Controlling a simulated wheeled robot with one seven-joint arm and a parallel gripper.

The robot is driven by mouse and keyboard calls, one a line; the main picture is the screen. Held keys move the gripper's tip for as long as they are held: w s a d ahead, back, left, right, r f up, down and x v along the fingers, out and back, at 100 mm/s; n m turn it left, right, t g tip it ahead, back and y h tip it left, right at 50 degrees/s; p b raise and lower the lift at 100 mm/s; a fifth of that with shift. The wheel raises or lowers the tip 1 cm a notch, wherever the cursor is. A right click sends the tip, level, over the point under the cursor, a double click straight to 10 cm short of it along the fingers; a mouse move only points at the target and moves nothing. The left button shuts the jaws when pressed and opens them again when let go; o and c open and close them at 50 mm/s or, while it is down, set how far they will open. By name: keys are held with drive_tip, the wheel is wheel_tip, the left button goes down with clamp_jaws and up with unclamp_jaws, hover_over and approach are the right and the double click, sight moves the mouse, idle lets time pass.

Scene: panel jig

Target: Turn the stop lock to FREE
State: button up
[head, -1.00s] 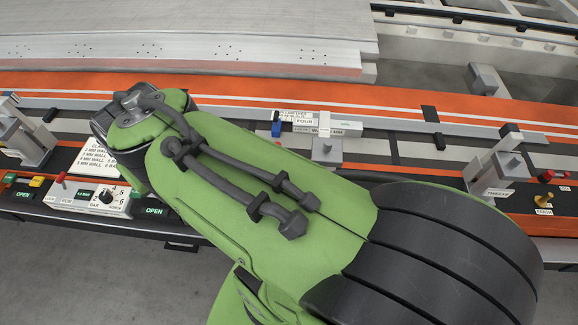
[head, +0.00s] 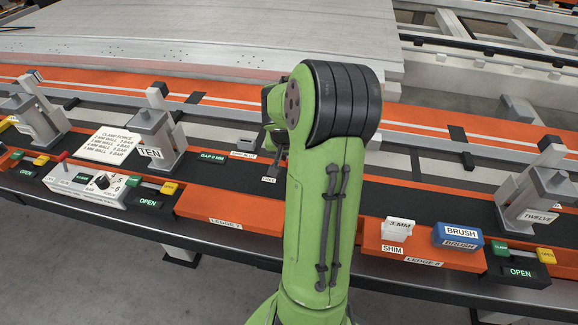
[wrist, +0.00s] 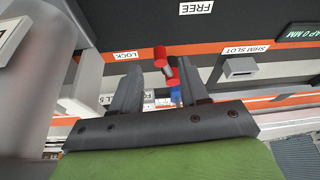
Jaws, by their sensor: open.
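In the wrist view, the stop lock shows as a small red-ended piece with a grey middle (wrist: 160,54), slanting between my fingertips. A LOCK label (wrist: 126,56) lies to its left and a FREE label (wrist: 196,8) above it, both upside down. I cannot tell which label the stop lock points at. My gripper (wrist: 159,68) is open, one finger on each side of the red piece in the picture; I see no clear contact. In the head view, my arm hides the stop lock and most of my gripper; the FREE label (head: 268,180) shows just left of the arm.
A shim slot block (wrist: 240,68) stands right of my fingers, and a grey upright post (wrist: 30,70) stands close on the left. In the head view, the TEN post (head: 155,140), orange ledge 7 (head: 225,210), shim (head: 397,229) and brush (head: 458,236) line the bench.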

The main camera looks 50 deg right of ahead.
drive_tip(key=b+x, duration=0.1)
drive_tip(key=x, duration=0.3)
drive_tip(key=shift+f, duration=0.1)
clamp_jaws()
drive_tip(key=shift+w+a+m+g, duration=0.25)
drive_tip(key=shift+w+m, duration=0.15)
drive_tip(key=shift+m, duration=0.25)
drive_tip(key=shift+w+a+m+g, duration=0.25)
drive_tip(key=shift+w+m, duration=0.15)
drive_tip(key=shift+m, duration=0.25)
drive_tip(key=shift+w+a+m+g, duration=0.1)
drive_tip(key=shift+w+m+g, duration=0.15)
drive_tip(key=shift+m, duration=0.35)
drive_tip(key=shift+s, duration=0.1)
unclamp_jaws()
drive_tip(key=shift+h, duration=0.3)
